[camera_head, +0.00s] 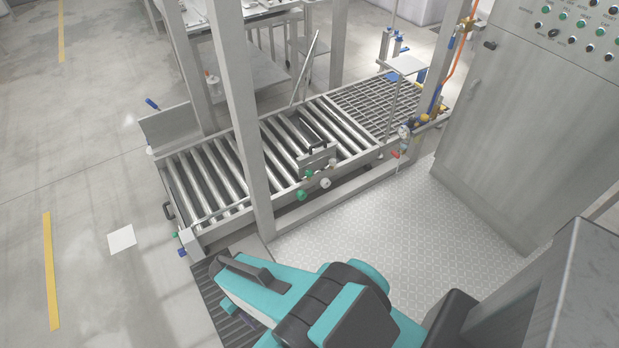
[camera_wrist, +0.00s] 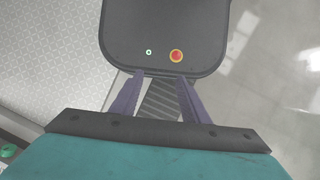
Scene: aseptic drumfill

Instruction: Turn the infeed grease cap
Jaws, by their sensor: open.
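My gripper (camera_wrist: 160,76) is open and empty in the wrist view, with its two purple fingers apart. In the head view my arm reaches to the lower middle, and its gripper end is largely hidden. No cap is clearly marked as the infeed grease cap. Small green (camera_head: 301,195) and white (camera_head: 326,183) round fittings sit on the near side of the roller conveyor (camera_head: 290,214). Another green fitting (camera_head: 174,234) and a blue one (camera_head: 183,253) are at its left end. A green round part (camera_wrist: 9,151) shows at the wrist view's lower left, away from the fingers.
A grey upright post (camera_head: 243,130) stands at the conveyor's near side. A control cabinet (camera_head: 530,120) is on the right. Patterned floor (camera_head: 400,235) lies clear between conveyor and cabinet. A dark ribbed strip (camera_head: 222,295) lies by my arm.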

